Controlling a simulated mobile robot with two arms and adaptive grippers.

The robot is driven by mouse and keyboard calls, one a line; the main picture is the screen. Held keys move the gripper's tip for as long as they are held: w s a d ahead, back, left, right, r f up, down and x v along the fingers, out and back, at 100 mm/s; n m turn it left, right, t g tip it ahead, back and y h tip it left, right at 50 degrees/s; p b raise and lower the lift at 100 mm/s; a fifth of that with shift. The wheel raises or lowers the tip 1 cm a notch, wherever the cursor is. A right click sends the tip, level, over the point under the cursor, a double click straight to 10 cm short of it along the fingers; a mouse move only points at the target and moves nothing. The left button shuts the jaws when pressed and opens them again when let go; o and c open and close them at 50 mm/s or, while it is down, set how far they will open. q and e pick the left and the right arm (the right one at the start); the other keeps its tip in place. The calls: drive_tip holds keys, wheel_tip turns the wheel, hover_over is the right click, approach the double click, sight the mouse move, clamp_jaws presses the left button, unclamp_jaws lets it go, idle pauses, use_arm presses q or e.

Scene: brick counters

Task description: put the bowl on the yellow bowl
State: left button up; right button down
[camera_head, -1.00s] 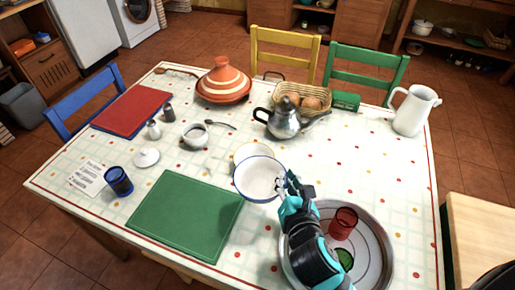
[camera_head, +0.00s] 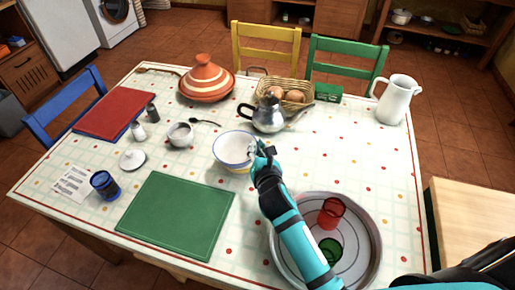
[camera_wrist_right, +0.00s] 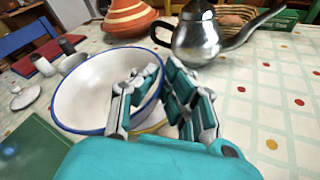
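The bowl (camera_head: 233,146), white with a blue rim, is over the yellow bowl near the middle of the table. Only a thin band of the yellow bowl (camera_head: 236,171) shows below it; the rest is hidden. I cannot tell whether the upper bowl rests in it or is held just above. My right gripper (camera_head: 261,150) is at the bowl's right side. In the right wrist view its fingers (camera_wrist_right: 163,75) close around the right wall of the bowl (camera_wrist_right: 85,95), with a yellow edge (camera_wrist_right: 152,127) beneath. My left gripper is not in view.
A metal teapot (camera_head: 268,117) stands close behind the bowls. A green board (camera_head: 177,215) lies front left, and a round tray (camera_head: 280,245) with red and green cups is front right. A sugar bowl (camera_head: 180,135) stands to the left. The table's right side is fairly clear.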

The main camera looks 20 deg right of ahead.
drive_tip(key=shift+f, duration=0.45)
drive_tip(key=c, duration=1.5)
unclamp_jaws()
drive_tip(key=shift+r, duration=0.3)
drive_tip(key=v, duration=1.2)
drive_tip(key=shift+r, duration=0.25)
